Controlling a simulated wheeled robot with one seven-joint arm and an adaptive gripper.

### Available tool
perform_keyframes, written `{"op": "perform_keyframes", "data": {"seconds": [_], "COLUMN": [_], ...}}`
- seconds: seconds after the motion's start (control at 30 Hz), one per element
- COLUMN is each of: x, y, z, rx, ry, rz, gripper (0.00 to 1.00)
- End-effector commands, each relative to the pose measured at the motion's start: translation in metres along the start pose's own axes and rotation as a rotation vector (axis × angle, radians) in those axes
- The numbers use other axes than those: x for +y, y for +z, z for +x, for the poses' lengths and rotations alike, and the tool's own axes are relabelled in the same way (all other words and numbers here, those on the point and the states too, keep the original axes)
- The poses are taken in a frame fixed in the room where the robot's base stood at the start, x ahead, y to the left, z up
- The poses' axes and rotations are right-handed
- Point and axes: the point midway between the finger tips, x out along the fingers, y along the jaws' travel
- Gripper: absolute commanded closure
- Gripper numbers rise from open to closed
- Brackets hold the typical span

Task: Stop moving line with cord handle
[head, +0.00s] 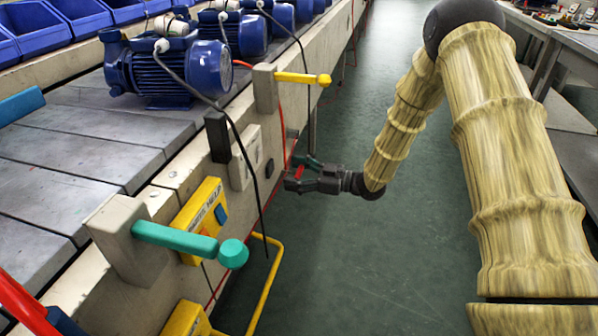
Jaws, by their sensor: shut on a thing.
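The line (75,160) is a slatted grey conveyor running from lower left to the top, with blue pumps (180,68) standing on it. A thin red cord (283,130) hangs along its near side. My gripper (294,180) is beside the line's side wall, at the end of my arm. Its jaws are shut on a small red piece (298,173), which looks like the cord's handle. The jaws hide most of it. A teal part shows just above the jaws; I cannot tell what it belongs to.
A teal lever (185,240) and a yellow lever (300,78) stick out from blocks on the line's side. A yellow box (203,217) and a yellow tube rail (267,285) are nearby. Blue bins (30,30) stand behind the line. The green floor (340,260) is clear; benches stand right.

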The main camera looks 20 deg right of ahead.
Motion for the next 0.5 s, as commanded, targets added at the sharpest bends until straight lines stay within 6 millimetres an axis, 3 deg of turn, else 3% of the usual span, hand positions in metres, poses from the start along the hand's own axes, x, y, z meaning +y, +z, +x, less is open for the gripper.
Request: {"op": "perform_keyframes", "data": {"seconds": [0.03,0.07,0.13,0.5], "x": [-0.0002,-0.0002,-0.0001,0.0], "y": [0.0003,0.0003,0.0004,0.0003], "z": [-0.0008,-0.0008,-0.0009,-0.0015], "rx": [0.0,0.0,0.0,0.0], "ry": [0.0,0.0,0.0,0.001], "rz": [0.001,0.001,0.001,0.001], "gripper": [0.73,0.29,0.16,0.14]}}
